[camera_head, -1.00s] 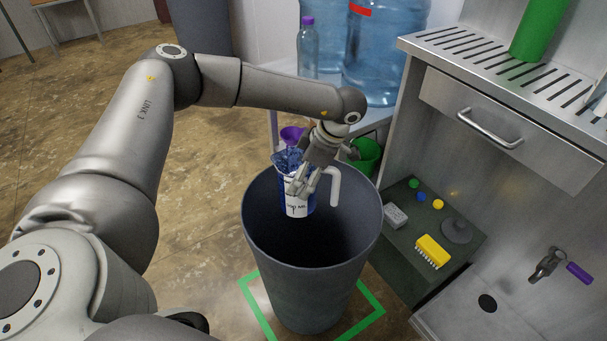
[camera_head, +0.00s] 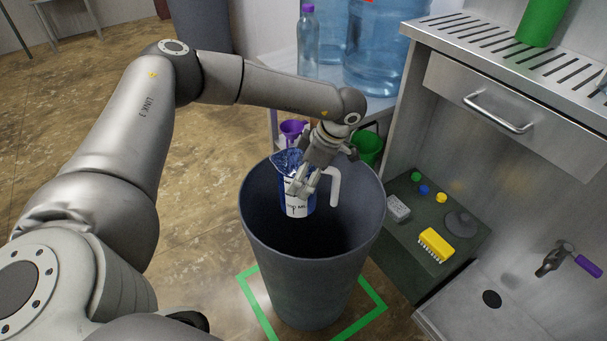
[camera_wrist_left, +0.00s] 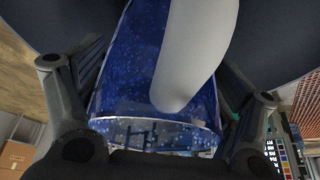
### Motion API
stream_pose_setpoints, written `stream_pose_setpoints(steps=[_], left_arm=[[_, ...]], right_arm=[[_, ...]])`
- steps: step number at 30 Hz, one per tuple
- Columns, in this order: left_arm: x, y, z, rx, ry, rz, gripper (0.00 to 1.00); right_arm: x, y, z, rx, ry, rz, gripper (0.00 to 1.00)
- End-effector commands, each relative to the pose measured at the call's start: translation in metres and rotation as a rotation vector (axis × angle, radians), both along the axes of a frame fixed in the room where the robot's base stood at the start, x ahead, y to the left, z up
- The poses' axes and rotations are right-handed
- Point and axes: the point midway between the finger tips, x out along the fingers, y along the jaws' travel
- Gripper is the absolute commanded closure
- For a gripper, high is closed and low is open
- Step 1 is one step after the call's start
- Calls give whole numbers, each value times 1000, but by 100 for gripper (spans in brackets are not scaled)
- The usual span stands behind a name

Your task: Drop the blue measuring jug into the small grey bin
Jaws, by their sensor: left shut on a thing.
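The blue measuring jug (camera_head: 284,196) has a white label and a white handle. In the head view it is in my left gripper (camera_head: 304,188), over the mouth of the small grey bin (camera_head: 300,275), within the outline of its rim. I cannot tell how deep it sits. The left gripper is shut on the jug. In the left wrist view the jug's speckled blue side (camera_wrist_left: 135,60) and white handle fill the space between the two fingers. The bin stands on the floor and its inside looks dark. The right gripper is not in view.
A green marked square (camera_head: 372,300) lies on the floor around the bin. To the right are a low shelf with a yellow brush (camera_head: 436,245) and a steel counter with a drawer handle (camera_head: 498,115). A green bucket (camera_head: 368,147) and water bottles stand behind.

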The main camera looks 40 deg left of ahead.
Motion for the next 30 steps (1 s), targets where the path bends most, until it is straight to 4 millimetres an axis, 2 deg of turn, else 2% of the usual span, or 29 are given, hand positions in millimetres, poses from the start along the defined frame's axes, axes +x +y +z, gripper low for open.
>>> stream_pose_setpoints(steps=[12, 13, 15, 26, 30], left_arm=[[0, 0, -1, 0, 0, 0, 60], [0, 0, -1, 0, 0, 0, 10], [0, 0, -1, 0, 0, 0, 1], [0, 0, -2, 0, 0, 0, 0], [2, -4, 7, -1, -2, -1, 0]], right_arm=[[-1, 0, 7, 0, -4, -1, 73], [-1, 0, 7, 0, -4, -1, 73], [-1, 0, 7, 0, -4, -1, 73], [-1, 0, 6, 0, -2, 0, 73], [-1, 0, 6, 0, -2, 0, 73]])
